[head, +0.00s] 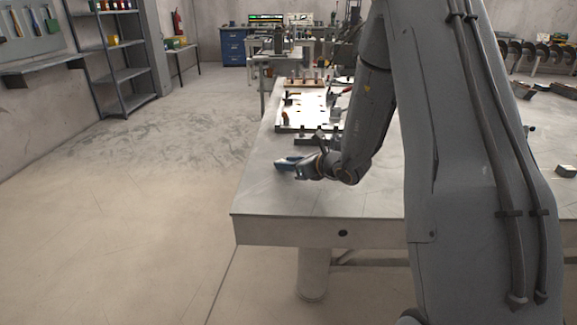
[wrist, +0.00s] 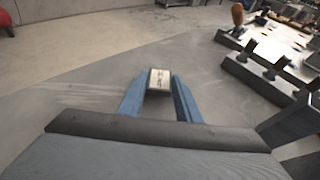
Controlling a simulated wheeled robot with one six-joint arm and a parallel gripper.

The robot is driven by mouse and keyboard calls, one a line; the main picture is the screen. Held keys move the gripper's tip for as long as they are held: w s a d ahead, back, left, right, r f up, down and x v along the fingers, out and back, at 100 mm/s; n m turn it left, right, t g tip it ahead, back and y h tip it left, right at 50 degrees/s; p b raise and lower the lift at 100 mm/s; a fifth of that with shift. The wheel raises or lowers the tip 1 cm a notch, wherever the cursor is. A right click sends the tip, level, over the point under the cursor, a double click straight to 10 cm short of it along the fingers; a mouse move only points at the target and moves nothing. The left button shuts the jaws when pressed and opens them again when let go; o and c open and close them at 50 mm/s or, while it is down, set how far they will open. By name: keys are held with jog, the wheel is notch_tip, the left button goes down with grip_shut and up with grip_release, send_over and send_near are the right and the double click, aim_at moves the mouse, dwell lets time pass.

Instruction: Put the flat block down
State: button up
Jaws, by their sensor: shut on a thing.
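A small flat block (wrist: 159,79) with a pale, marked top and dark edges sits between the blue fingers of my gripper (wrist: 158,92) in the wrist view. The fingers are shut on its two sides. In the head view my gripper (head: 289,163) is low over the left part of the grey table (head: 270,195). The block cannot be made out there. I cannot tell whether its underside touches the table.
A light fixture plate (head: 305,108) with several clamps lies farther back on the table. A dark rail with upright blocks (wrist: 262,80) lies right of my gripper in the wrist view. Bare tabletop surrounds the gripper at front and left; the table's left edge is near.

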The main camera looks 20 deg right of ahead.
jog(key=shift+f, duration=0.35)
jog(key=shift+f, duration=0.2)
jog(key=o, duration=1.2)
